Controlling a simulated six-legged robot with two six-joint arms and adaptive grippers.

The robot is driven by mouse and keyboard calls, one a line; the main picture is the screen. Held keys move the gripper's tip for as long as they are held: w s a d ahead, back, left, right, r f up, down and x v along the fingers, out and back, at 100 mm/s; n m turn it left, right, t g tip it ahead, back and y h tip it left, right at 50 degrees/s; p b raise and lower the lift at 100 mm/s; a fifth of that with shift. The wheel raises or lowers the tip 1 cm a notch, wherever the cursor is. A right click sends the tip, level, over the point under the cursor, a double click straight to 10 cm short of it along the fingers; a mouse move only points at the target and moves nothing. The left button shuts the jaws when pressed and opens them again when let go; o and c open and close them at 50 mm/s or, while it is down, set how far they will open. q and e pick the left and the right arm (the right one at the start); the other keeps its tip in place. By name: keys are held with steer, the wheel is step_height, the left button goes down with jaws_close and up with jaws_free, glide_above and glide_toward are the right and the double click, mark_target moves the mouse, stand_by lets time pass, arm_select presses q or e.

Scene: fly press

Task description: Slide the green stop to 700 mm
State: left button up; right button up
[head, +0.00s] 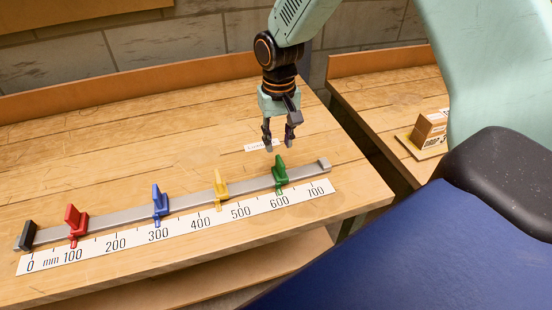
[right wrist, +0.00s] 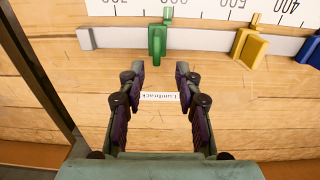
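The green stop (head: 281,175) sits on the grey rail (head: 130,217), with its pointer close to the 600 mark of the white scale (head: 120,244). In the right wrist view the green stop (right wrist: 157,42) stands just beyond my fingertips, roughly centred between them. My right gripper (head: 279,147) points down above the bench, behind the rail. It is open and empty, its two fingers apart in the right wrist view (right wrist: 160,72), and does not appear to touch the stop. The 700 mark is near the rail's right end. My left gripper is not in view.
Yellow (head: 220,188), blue (head: 160,204) and red (head: 75,224) stops sit farther left on the rail. An end block (head: 324,164) closes the rail's right end. The rail is clear between it and the green stop. A cardboard box (head: 430,128) stands on another bench at right.

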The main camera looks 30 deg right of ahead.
mark_target(281, 160)
steer(key=shift+s+f, duration=0.2)
steer(key=shift+f, duration=0.25)
steer(key=f, duration=0.6)
steer(key=shift+w+d+f+b, duration=0.1)
steer(key=shift+w+d+b, duration=0.05)
steer(key=shift+d+b, duration=0.15)
steer(key=shift+a+f, duration=0.25)
steer(key=shift+d, duration=0.3)
steer(key=shift+a+f, duration=0.1)
steer(key=shift+a, duration=0.1)
steer(key=c, duration=0.5)
steer(key=shift+d, duration=0.1)
jaws_close()
